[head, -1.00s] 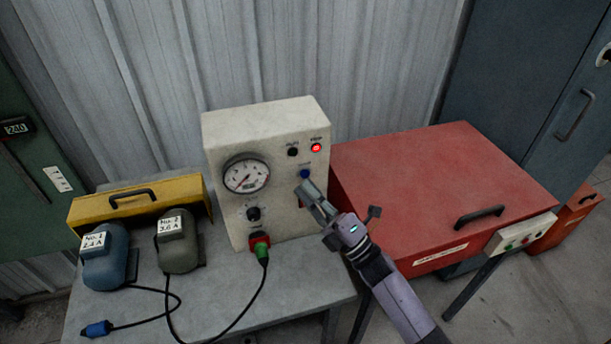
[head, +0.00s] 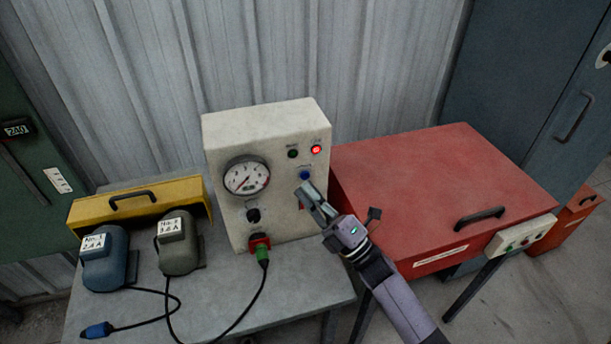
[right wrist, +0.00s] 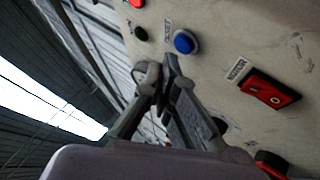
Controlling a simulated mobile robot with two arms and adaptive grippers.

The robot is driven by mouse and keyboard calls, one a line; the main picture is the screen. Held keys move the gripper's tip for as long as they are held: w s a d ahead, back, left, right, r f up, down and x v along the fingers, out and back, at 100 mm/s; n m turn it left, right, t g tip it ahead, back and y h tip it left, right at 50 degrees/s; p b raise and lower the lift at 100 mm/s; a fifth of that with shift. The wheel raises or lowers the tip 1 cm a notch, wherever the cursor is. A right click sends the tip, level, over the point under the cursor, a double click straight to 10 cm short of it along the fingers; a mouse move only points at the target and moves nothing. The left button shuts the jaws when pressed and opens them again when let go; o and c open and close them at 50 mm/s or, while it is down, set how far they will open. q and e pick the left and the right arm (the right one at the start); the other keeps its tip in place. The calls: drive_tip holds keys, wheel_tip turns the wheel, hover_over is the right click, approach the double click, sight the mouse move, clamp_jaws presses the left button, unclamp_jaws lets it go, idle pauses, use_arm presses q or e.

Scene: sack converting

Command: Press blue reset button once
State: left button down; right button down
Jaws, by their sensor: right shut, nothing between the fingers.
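The blue reset button (head: 305,174) is on the front of the cream control box (head: 222,218), below the lamps. It also shows whole and uncovered in the right wrist view (right wrist: 185,42). My right gripper (head: 304,192) is shut and empty, its tips just below the button in the head view. My left gripper is not in view.
A red lamp (head: 316,149) is lit beside a dark green one (head: 292,154). A red rocker switch (right wrist: 268,90) is near the button. A gauge (head: 246,176), black knob (head: 253,215) and green plug (head: 262,253) are at left. A red cabinet (head: 440,190) stands right.

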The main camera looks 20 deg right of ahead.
drive_tip(key=shift+w, duration=0.15)
drive_tip(key=shift+w+b, duration=0.3)
drive_tip(key=shift+b, duration=0.05)
drive_tip(key=shift+w+b, duration=0.3)
drive_tip(key=shift+w, duration=0.1)
idle(0.8)
drive_tip(key=shift+s, duration=0.85)
drive_tip(key=shift+p, duration=0.3)
drive_tip(key=s+p, duration=0.1)
drive_tip(key=s, duration=0.4)
drive_tip(key=shift+d, duration=0.1)
idle(0.6)
